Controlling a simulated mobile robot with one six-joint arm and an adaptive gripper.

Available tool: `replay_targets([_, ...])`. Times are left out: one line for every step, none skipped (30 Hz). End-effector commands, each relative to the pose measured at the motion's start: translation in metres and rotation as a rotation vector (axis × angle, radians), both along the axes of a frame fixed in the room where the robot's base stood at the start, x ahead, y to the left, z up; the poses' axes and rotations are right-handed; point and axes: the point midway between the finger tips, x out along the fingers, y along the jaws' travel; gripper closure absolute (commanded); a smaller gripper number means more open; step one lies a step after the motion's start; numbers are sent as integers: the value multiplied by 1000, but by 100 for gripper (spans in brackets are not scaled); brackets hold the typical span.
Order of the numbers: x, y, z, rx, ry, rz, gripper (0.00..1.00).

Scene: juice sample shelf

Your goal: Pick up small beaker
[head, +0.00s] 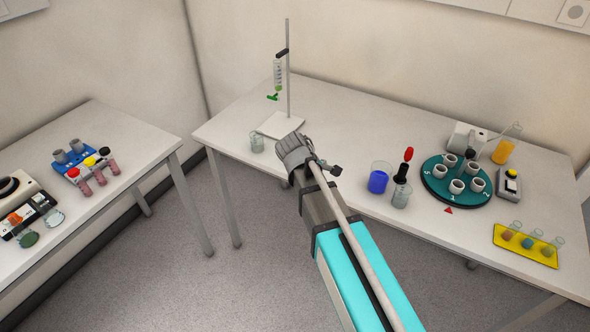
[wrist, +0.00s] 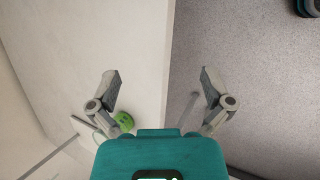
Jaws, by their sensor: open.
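A small clear glass beaker (head: 257,142) stands upright on the white table, near its front left corner and left of the stand base. A larger beaker with blue liquid (head: 379,177) stands on the same table, right of my arm. My gripper (wrist: 160,88) is open and empty in the wrist view, its two fingers wide apart over the table's edge. In the head view my arm reaches up to the table edge just right of the small beaker, and the fingers cannot be made out there.
A burette stand (head: 288,70) rises behind the small beaker; its green tap (wrist: 122,122) seems to show in the wrist view. A dark-topped bottle (head: 402,190), teal carousel (head: 440,187) and yellow tray (head: 508,252) stand right. A second table (head: 125,148) is left, across open floor.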

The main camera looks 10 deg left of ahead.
Motion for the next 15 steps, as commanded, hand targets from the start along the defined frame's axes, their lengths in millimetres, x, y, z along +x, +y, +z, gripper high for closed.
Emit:
replay_targets([-6, -18, -3, 39, -6, -64, 0])
replay_targets([-8, -26, -5, 64, -10, -103, 0])
replay_targets([-11, -37, -7, 97, -15, -155, 0])
replay_targets([-13, -44, -9, 121, -19, -194, 0])
replay_targets([-15, -52, -10, 145, -23, -233, 0])
replay_targets([-19, -62, -13, 177, -27, -286, 0])
replay_targets([-22, -69, -14, 200, -32, -327, 0])
replay_targets([-24, -76, -16, 223, -36, -368, 0])
replay_targets([-28, -85, -18, 254, -40, -422, 0])
replay_targets([-31, -93, -20, 277, -44, -463, 0])
replay_targets([-34, -99, -22, 298, -47, -503, 0])
replay_targets([-39, -107, -25, 328, -52, -557, 0])
replay_targets([-42, -113, -28, 348, -55, -596, 0])
replay_targets([-45, -119, -30, 368, -57, -635, 0])
replay_targets([-50, -127, -35, 395, -60, -688, 0])
